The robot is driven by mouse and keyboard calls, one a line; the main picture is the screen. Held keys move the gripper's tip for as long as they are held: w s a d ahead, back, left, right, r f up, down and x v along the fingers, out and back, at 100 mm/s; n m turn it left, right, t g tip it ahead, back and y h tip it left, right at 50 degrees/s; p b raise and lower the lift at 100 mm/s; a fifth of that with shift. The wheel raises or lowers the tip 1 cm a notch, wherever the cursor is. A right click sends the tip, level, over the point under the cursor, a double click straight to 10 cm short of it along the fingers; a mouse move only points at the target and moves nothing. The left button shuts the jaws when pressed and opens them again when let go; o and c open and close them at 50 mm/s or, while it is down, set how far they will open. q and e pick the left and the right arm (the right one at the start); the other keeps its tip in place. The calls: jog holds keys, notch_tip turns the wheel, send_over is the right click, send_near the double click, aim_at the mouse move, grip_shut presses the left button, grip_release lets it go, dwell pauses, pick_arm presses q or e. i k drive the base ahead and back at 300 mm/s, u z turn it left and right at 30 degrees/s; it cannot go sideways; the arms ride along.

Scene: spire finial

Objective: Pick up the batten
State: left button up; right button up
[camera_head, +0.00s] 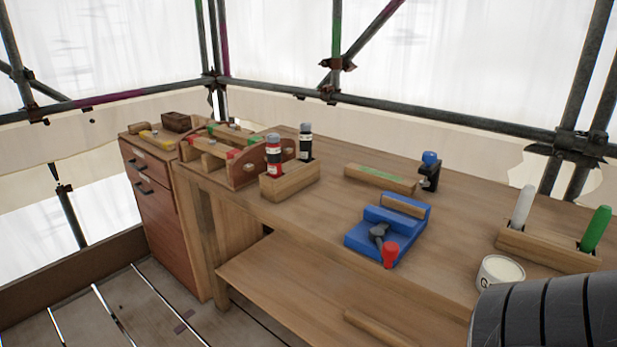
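Several wooden bars could be the batten; I cannot tell for certain which one is. A long wooden bar with a green strip on top (380,178) lies on the bench near the middle. A short wooden bar (403,206) rests on the raised back part of the blue tray (375,246). Another wooden bar (378,328) lies on the lower shelf, partly cut off by the frame's bottom edge. Neither of my grippers shows. A dark grey banded cylinder, probably part of my arm, fills the lower right corner.
The workbench (455,217) also carries a wooden block with red and black bottles (290,182), a small blue-topped clamp (429,172), a block with white and green sticks (545,248) and a white cup (498,272). A grey-and-red tool stands in the blue tray. Scaffold poles run behind.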

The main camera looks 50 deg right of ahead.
aim_at(391, 183)
jog(key=u, duration=0.1)
jog(key=i, duration=3.4)
jog(key=z, duration=4.7)
